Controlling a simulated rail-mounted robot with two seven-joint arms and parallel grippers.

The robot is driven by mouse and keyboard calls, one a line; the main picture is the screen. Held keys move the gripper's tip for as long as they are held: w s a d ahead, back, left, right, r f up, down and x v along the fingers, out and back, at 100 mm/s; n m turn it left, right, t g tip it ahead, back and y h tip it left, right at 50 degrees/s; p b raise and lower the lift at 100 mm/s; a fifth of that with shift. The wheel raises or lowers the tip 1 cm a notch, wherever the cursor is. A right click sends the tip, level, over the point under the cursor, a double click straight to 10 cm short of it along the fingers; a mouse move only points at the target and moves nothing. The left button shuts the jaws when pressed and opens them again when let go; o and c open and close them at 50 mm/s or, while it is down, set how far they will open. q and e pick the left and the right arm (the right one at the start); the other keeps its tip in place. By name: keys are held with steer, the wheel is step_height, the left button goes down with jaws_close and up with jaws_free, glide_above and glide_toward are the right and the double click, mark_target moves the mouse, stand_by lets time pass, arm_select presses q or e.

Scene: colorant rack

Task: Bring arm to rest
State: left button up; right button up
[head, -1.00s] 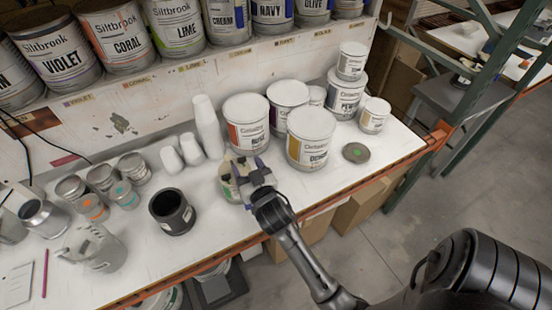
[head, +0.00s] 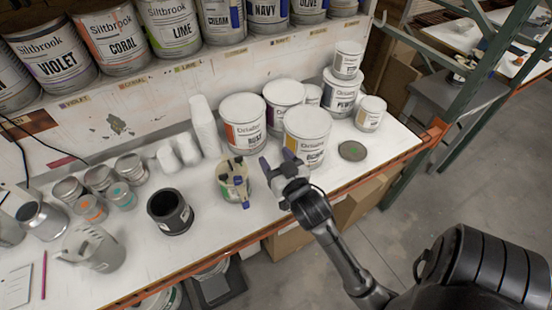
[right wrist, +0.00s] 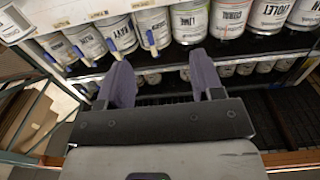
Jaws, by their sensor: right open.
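My right gripper (head: 276,170) is open and empty above the front part of the white workbench (head: 335,178). In the head view its fingers are in front of the white tubs. In the right wrist view its two purple-grey fingers (right wrist: 160,84) stand wide apart with nothing between them, facing the shelf of paint cans. A small container with a greenish-yellow top and dark clips (head: 235,180) stands on the bench just left of the gripper, apart from it. My left gripper is not in view.
A black cup (head: 169,211), a grey pitcher (head: 92,249) and small jars (head: 130,168) stand to the left. Siltbrook cans (head: 118,38) line the shelf. A green rack post (head: 478,100) rises at right.

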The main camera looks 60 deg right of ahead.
stand_by(0.4)
steer(key=s+a+f+n+g+y, duration=0.4)
steer(key=s+a+f+g+y, duration=0.2)
steer(key=a+f+g, duration=0.4)
steer(key=s+a+f+n+g+y, duration=0.1)
steer(key=s+a+f+n, duration=0.15)
steer(key=s+f, duration=0.35)
steer(key=s+a+f+n+g+y, duration=0.15)
steer(key=s+a+f, duration=0.25)
steer(key=s, duration=0.5)
step_height(320, 180, up, 19)
steer(key=p, duration=1.8)
steer(key=shift+w+d+r+m+p, duration=0.15)
steer(key=shift+w+m+p, duration=0.15)
steer(key=shift+w+m, duration=0.15)
